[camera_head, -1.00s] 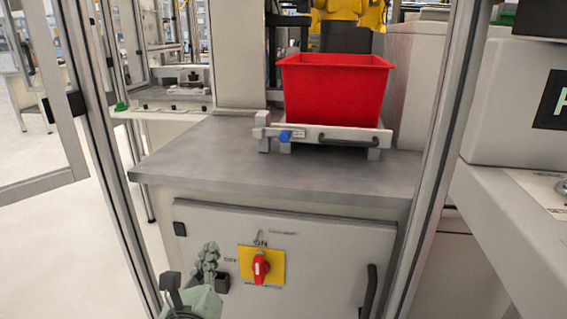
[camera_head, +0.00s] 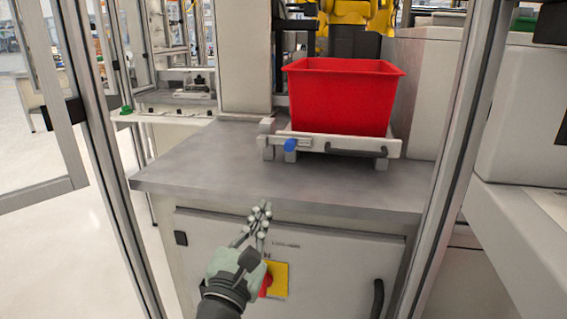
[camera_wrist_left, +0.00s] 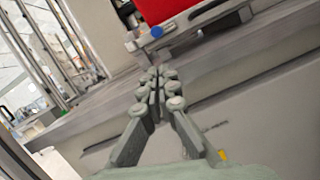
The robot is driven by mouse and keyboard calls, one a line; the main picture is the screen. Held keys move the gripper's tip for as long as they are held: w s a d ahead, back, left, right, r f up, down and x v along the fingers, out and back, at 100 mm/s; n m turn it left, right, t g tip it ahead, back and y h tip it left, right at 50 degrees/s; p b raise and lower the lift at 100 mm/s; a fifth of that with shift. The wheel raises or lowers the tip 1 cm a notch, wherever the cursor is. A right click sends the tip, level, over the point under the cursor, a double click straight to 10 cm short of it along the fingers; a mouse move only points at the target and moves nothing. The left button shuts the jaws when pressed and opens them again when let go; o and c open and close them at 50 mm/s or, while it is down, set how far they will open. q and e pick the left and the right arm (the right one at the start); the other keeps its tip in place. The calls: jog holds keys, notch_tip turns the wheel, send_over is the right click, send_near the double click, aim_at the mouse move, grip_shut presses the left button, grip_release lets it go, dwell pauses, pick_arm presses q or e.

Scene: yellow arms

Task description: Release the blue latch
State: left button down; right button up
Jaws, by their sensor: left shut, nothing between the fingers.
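The blue latch (camera_head: 291,146) is a small blue knob at the left front of the pale tray frame (camera_head: 345,145) on the grey worktop. It also shows at the top of the left wrist view (camera_wrist_left: 157,32). My left gripper (camera_head: 260,212) is in front of the cabinet, just below the worktop's front edge in the head view. It is below and a little left of the latch, well apart from it. Its fingers (camera_wrist_left: 158,78) are shut with nothing between them. My right gripper is not in view.
A red bin (camera_head: 342,98) sits on the tray frame. The grey worktop (camera_head: 200,165) is clear at the left and front. A red-and-yellow switch (camera_head: 280,280) on the cabinet door is partly behind my gripper. Metal posts (camera_head: 450,150) stand at both sides.

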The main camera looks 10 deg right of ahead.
aim_at(283, 180)
pick_arm(q)
jog(key=x, duration=1.4)
jog(key=shift+w+d+r, duration=0.1)
jog(key=shift+w+d, duration=0.2)
jog(key=shift+w, duration=0.25)
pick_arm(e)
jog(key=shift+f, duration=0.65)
